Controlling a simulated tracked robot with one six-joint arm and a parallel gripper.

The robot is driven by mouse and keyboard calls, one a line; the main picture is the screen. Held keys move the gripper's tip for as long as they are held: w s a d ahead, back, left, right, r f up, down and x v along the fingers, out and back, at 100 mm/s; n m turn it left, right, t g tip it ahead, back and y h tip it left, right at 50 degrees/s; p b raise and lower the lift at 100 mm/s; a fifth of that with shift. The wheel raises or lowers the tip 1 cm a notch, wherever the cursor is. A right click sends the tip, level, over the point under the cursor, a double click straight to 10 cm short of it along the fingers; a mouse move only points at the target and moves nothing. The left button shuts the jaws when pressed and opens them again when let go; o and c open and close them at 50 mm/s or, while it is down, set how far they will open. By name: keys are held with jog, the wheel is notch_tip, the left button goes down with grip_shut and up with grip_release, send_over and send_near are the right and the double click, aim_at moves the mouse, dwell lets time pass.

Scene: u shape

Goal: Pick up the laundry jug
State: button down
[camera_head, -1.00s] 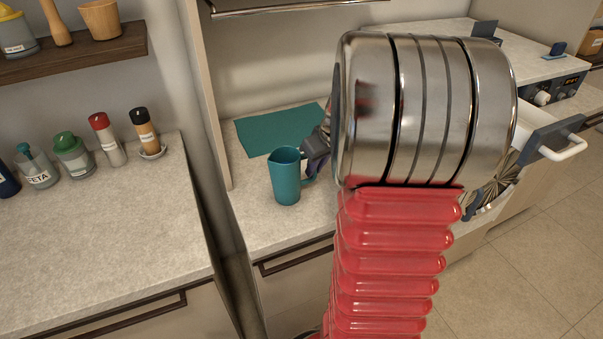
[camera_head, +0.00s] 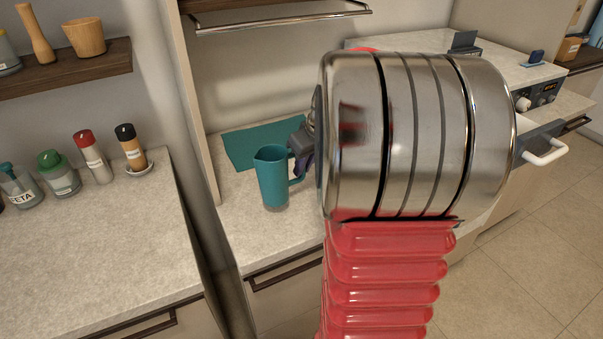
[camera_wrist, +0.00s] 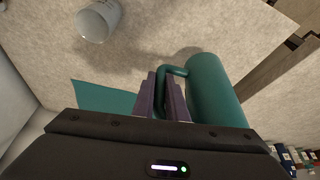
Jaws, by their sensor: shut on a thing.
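The laundry jug (camera_head: 272,180) is a teal, upright pitcher over the counter in front of the teal mat. Its handle points right, towards my gripper (camera_head: 300,166). In the wrist view, the purple fingers of my gripper (camera_wrist: 163,95) are shut on the handle, with the jug body (camera_wrist: 215,95) just to their right. I cannot tell for certain whether the jug's base touches the counter. My large metal wrist and red arm hide the counter to the right of the jug.
The teal mat (camera_head: 245,148) lies flat behind the jug. A white cup (camera_wrist: 98,20) shows in the wrist view, apart from the fingers. An upright panel and gap separate the left counter (camera_head: 90,245), with several jars and bottles. An open drawer (camera_head: 540,140) juts out at right.

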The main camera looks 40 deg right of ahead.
jog(key=shift+r, duration=2.65)
jog(key=shift+s, duration=0.15)
